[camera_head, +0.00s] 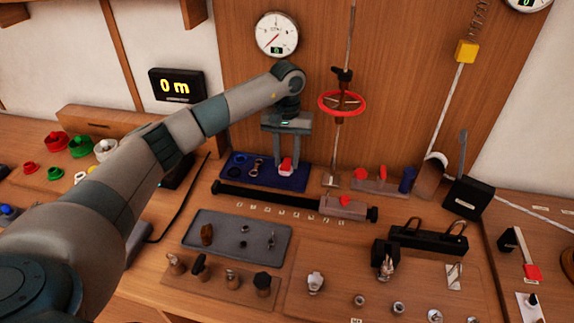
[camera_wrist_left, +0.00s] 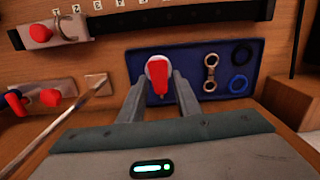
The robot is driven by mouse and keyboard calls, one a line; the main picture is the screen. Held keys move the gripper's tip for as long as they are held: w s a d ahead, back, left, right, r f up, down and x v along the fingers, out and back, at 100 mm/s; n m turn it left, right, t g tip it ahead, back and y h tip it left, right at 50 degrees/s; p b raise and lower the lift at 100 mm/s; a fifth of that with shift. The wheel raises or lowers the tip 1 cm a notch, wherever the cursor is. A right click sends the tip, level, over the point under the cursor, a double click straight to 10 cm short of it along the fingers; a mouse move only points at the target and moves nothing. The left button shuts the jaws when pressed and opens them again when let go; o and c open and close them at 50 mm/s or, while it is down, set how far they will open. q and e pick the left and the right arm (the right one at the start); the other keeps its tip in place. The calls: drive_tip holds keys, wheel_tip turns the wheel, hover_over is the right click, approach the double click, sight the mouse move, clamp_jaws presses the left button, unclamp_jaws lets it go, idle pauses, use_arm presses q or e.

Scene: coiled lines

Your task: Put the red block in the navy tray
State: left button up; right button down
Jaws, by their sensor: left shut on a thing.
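The navy tray (camera_head: 236,168) lies at the back of the bench in the head view and fills the middle of the left wrist view (camera_wrist_left: 188,70). My left gripper (camera_head: 287,168) is over the tray's right part in the head view, its fingers pointing down. In the left wrist view the gripper (camera_wrist_left: 162,90) is shut on a small red and white piece (camera_wrist_left: 160,76), which also shows in the head view (camera_head: 286,165). I take this as the red block. I cannot tell whether it touches the tray floor. My right gripper is not in view.
A wrench-like metal piece (camera_wrist_left: 211,72) and dark rings (camera_wrist_left: 239,84) lie in the tray. A black rod with a grey slider (camera_head: 343,206) runs in front. A post with a red handwheel (camera_head: 341,103) stands right of my gripper. A grey tray (camera_head: 220,227) lies nearer.

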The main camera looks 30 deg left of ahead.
sight(287, 161)
use_arm(q)
drive_tip(key=shift+f+p, duration=0.6)
drive_tip(key=shift+f, duration=0.3)
drive_tip(key=shift+w+f+p, duration=0.15)
drive_tip(key=shift+f+p, duration=0.4)
drive_tip(key=shift+f, duration=0.25)
drive_tip(key=shift+f+b, duration=0.25)
drive_tip(key=shift+b, duration=0.1)
drive_tip(key=o, duration=1.2)
drive_tip(key=shift+r, duration=0.1)
drive_tip(key=shift+r, duration=0.1)
